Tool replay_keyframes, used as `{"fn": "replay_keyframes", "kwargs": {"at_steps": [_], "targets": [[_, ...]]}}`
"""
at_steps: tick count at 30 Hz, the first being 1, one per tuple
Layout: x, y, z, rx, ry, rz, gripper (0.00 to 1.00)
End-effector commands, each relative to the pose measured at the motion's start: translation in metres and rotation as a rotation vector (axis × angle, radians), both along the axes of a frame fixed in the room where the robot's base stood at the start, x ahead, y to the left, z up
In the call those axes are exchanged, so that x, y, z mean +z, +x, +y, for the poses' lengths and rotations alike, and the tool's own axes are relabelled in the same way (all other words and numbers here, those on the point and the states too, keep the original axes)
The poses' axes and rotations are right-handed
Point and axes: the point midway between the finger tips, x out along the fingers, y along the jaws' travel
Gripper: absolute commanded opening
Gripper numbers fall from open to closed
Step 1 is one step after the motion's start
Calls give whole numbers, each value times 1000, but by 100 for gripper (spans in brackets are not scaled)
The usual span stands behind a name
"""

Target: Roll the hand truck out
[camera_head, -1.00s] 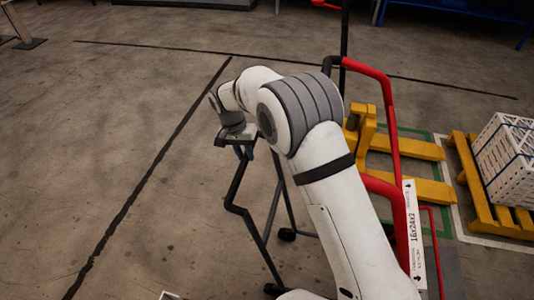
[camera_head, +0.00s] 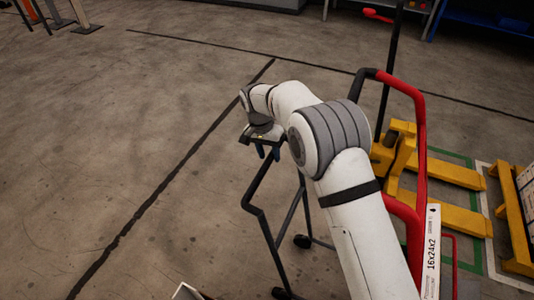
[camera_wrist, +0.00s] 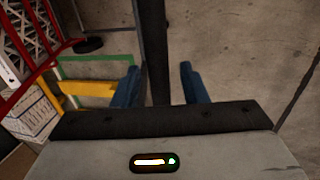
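My arm hides the middle, so I cannot tell whether both belong to the hand truck. My gripper (camera_head: 266,150) is at the top of the dark frame. In the wrist view its two blue fingers (camera_wrist: 160,85) stand apart on either side of a dark bar (camera_wrist: 155,55), with gaps on both sides. I cannot tell how deep the bar sits.
A yellow pallet truck (camera_head: 440,178) and a yellow pallet (camera_head: 515,225) are at the right. A box labelled 16x24x2 (camera_head: 432,250) is beside the red frame. Open concrete floor with a dark line (camera_head: 185,157) lies to the left.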

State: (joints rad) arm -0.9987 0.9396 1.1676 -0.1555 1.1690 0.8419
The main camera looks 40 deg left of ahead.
Motion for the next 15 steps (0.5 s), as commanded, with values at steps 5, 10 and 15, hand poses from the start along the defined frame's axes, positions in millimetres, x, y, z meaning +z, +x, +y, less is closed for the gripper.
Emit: {"fn": "replay_keyframes", "kwargs": {"at_steps": [5,10,15], "targets": [[-1,-2,0,2,-3,3,43],[3,-3,1,2,-2,4,43],[27,-4,6,3,1,2,43]]}}
